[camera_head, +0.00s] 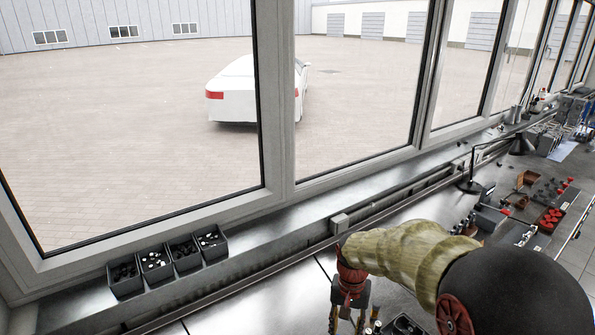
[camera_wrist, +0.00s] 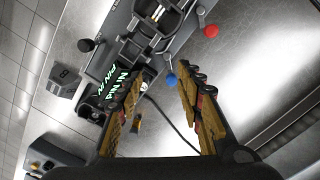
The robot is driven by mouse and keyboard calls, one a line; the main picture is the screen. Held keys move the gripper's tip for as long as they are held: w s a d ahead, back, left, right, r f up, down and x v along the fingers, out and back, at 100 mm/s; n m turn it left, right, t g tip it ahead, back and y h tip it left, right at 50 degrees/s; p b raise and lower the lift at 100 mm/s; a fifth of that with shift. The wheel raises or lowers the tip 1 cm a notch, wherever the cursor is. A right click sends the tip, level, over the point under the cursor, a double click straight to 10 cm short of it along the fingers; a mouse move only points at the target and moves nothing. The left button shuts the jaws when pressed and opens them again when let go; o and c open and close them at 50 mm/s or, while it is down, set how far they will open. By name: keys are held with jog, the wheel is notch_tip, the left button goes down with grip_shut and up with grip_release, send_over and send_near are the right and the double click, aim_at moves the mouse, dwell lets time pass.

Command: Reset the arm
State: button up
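My gripper (camera_wrist: 160,100) shows in the wrist view with its two yellow-padded fingers spread apart. Nothing is between the fingertips, which are over a metal bench. In the head view my gripper (camera_head: 347,315) hangs from the end of my arm at the lower middle, with its fingertips cut off by the picture's bottom edge. My arm (camera_head: 415,250) reaches in from the lower right, its near part large and dark.
A grey fixture (camera_wrist: 140,35) with green lettering lies beyond the fingers, with a red ball knob (camera_wrist: 211,31) and a blue ball knob (camera_wrist: 171,79). Small black bins (camera_head: 157,263) stand on the window sill. Red parts (camera_head: 549,219) lie on the bench at right.

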jog(key=s+d+r+n+t+b, duration=0.1)
jog(key=s+d+r+t+b, duration=0.1)
jog(key=s, duration=0.5)
jog(key=s+d+r+n+t+b, duration=0.1)
jog(key=s+d+r+t+b, duration=0.1)
jog(key=s+r+b, duration=0.2)
jog(key=s+d+r+n+t+b, duration=0.1)
jog(key=s+r+t+b, duration=0.1)
jog(key=s, duration=0.8)
jog(key=r+b, duration=0.1)
jog(key=b, duration=0.1)
jog(key=shift+s+d+r+b, duration=0.3)
jog(key=shift+s+d, duration=0.05)
jog(key=shift+d, duration=0.05)
